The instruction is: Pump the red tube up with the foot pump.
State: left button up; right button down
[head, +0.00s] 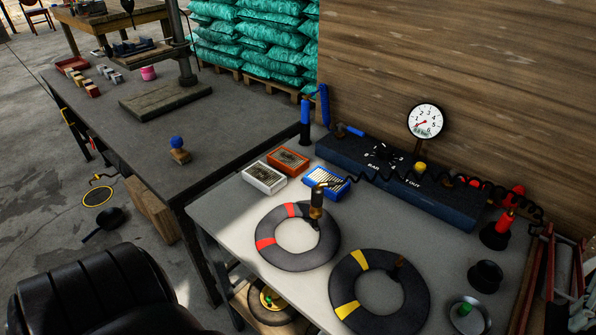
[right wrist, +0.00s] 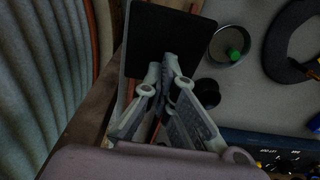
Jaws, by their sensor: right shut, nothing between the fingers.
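The red tube (head: 266,243), a dark ring with red bands, lies flat on the grey table. A brass fitting (head: 317,205) stands on its upper right part. A black coiled hose (head: 362,172) runs between that fitting and a blue box marked BAR and OUT (head: 400,190). My left gripper is out of view.
A yellow-banded ring (head: 376,308) lies beside the red tube. A metal dish (head: 466,316) with a green piece, a black cup (head: 485,276) and a red-topped holder (head: 497,233) stand at right. Three small boxes (head: 263,178) stand at the back. A black seat (head: 90,290) is lower left.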

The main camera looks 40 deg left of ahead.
notch_tip(320, 180, up, 10)
jog(key=w+p, duration=0.1)
jog(key=p, duration=0.4)
jog(key=shift+w, duration=0.4)
jog(key=shift+f, duration=0.1)
